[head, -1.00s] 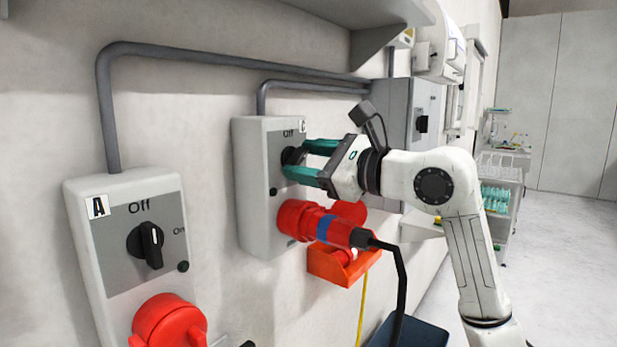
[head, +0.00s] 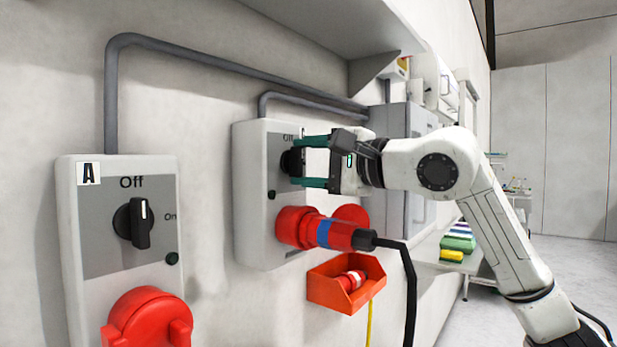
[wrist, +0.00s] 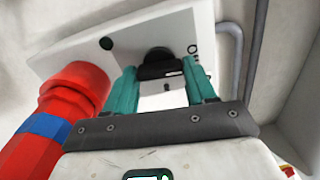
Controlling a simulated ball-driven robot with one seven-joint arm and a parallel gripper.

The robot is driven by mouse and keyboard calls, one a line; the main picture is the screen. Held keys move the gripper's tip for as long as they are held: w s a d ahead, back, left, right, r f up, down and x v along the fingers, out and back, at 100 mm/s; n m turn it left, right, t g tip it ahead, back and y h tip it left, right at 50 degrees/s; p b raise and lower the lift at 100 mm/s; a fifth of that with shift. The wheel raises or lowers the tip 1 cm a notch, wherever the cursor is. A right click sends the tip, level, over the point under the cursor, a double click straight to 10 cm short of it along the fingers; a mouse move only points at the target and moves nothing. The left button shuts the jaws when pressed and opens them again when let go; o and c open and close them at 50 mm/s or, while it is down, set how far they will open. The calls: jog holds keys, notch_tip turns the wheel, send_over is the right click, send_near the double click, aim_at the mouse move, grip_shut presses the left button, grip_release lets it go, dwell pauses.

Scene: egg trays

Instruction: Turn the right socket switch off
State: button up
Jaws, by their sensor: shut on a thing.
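The right socket box (head: 249,216) is a pale wall unit with a grey plate, a black rotary switch (head: 289,162) below an "Off" label, and a red socket with a red and blue plug (head: 328,234) in it. My gripper (head: 303,163) faces the wall, its teal fingers shut on the switch, one above and one below. In the wrist view, the black switch (wrist: 160,65) sits between the fingertips. Its pale mark seems to lie toward the lettering side, but the exact setting is partly hidden.
The left box, marked A (head: 118,285), has its own black switch (head: 134,223) with the mark toward "Off". An orange bin (head: 335,293) hangs below the plug. A black cable (head: 410,290) drops from the plug. A shelf (head: 330,30) overhangs above.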

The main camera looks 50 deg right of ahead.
jog(key=shift+f+n+b, duration=0.15)
jog(key=shift+n+b, duration=0.2)
jog(key=shift+n, duration=0.25)
jog(key=o, duration=1)
jog(key=shift+o, duration=0.2)
jog(key=s, duration=1)
jog(key=shift+s+d+b, duration=0.15)
jog(key=shift+s+b, duration=0.2)
jog(key=shift+s, duration=0.05)
